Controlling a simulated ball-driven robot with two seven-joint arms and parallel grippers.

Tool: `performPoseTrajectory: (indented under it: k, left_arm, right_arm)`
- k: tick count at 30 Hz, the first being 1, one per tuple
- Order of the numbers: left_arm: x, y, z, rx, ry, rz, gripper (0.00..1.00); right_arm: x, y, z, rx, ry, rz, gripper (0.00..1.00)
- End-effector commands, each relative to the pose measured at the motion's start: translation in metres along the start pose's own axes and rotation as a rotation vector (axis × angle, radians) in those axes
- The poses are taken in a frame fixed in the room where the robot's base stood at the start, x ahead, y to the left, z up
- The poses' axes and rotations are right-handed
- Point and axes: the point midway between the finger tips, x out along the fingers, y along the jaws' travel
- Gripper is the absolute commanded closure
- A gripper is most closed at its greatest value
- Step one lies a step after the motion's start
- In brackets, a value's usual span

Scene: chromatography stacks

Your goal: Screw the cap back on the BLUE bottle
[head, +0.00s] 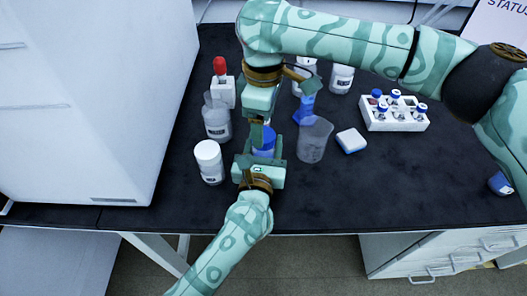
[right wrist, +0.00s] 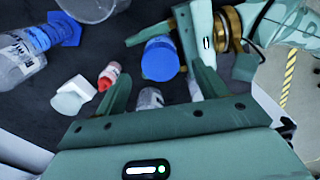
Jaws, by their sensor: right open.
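The blue cap (head: 265,142) shows at the front middle of the bench, with the blue bottle beneath it mostly hidden. My left gripper (head: 261,152) reaches in from the front, one finger on each side, shut on the bottle. My right gripper (head: 263,122) points down from above and is open. In the right wrist view, the cap (right wrist: 161,58) lies in the gap between my right gripper's fingers (right wrist: 160,85), and I see no finger touching it. Whether the cap is seated on the thread is hidden.
A white-capped bottle (head: 209,162) and a clear bottle (head: 216,122) stand close on the left. A clear beaker (head: 313,140) is close on the right, with a blue-based cylinder (head: 304,110) behind. A white vial rack (head: 393,118) stands farther right. The right front bench is mostly clear.

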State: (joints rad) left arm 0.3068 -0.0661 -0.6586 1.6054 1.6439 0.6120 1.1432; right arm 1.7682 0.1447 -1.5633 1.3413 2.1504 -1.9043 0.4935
Motion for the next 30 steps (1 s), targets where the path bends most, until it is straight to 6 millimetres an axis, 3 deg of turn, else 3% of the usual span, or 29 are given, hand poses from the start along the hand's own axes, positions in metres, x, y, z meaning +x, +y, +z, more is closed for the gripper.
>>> performPoseTrajectory:
  k: [6,12,24,25,27,30]
  left_arm:
    - [0.000,0.000,0.000,0.000,0.000,0.000,1.00]
    - [0.000,0.000,0.000,0.000,0.000,0.000,1.00]
    - [0.000,0.000,0.000,0.000,0.000,0.000,1.00]
    - [0.000,0.000,0.000,0.000,0.000,0.000,0.42]
    - [0.000,0.000,0.000,0.000,0.000,0.000,0.25]
    - [0.000,0.000,0.000,0.000,0.000,0.000,0.25]
  right_arm:
    - [-0.049,0.001,0.000,0.001,0.002,0.004,0.28]
    - [-0.076,0.001,0.000,0.002,0.001,0.001,0.28]
    - [-0.083,0.000,0.000,0.002,0.000,-0.001,0.28]
    - [-0.083,0.000,0.000,0.002,0.000,-0.001,0.28]
    - [-0.083,0.000,0.000,0.002,0.000,-0.001,0.28]
    - [-0.083,0.000,0.000,0.001,0.000,-0.001,0.28]
